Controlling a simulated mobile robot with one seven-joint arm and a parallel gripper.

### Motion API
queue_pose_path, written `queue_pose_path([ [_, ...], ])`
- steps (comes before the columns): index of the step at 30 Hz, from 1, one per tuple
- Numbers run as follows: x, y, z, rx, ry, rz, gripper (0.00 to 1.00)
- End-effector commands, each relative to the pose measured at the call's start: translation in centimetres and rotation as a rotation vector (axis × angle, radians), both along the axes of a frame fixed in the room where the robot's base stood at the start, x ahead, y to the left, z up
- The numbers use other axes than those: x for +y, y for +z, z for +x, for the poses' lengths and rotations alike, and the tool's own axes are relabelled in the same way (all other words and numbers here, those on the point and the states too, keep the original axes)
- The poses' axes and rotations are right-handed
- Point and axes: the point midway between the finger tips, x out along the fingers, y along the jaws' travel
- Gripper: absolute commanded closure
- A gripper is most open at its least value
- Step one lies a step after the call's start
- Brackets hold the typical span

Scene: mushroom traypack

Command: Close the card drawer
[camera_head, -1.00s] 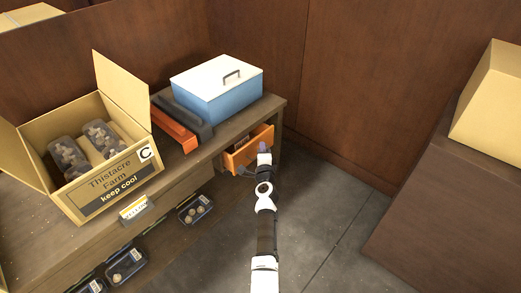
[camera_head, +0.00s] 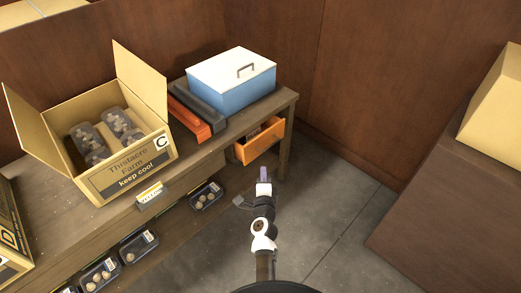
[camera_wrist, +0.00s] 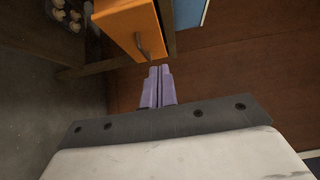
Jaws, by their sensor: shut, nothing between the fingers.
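The orange card drawer (camera_head: 261,144) stands open under the right end of the wooden bench, with cards inside it. In the wrist view its orange front (camera_wrist: 128,27) and a dark handle (camera_wrist: 142,47) show just beyond my fingertips. My gripper (camera_head: 264,174) is in front of and below the drawer, to the right of the bench. Its purple fingers (camera_wrist: 158,86) are shut together with nothing between them. They look close to the handle, and I cannot tell whether they touch it.
On the bench (camera_head: 100,215) stand an open farm carton (camera_head: 130,168), an orange-and-black tool (camera_head: 197,112) and a blue box with a white lid (camera_head: 234,83). Several dark trays (camera_head: 206,195) sit on a shelf below. Grey floor (camera_head: 340,215) lies clear to the right.

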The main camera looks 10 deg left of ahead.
Motion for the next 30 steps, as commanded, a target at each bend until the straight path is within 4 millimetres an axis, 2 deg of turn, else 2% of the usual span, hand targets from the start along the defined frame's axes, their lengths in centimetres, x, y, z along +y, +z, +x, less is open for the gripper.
queue_pose_path([
  [1, 0.8, 0.5, -1.2, 0.001, 0.004, -0.001, 1.0],
  [3, 1.2, 0.4, -2.0, -0.002, 0.002, 0.0, 1.0],
  [7, 1.5, 0.3, -1.5, -0.007, -0.001, 0.001, 1.0],
  [11, 1.9, 0.3, 0.4, -0.006, 0.0, 0.001, 1.0],
  [23, 2.9, 0.1, 7.7, -0.006, -0.002, 0.002, 1.0],
  [27, 4.9, 0.4, 8.9, -0.004, 0.002, 0.001, 1.0],
  [30, 5.6, 0.2, 9.4, -0.004, 0.001, 0.0, 1.0],
])
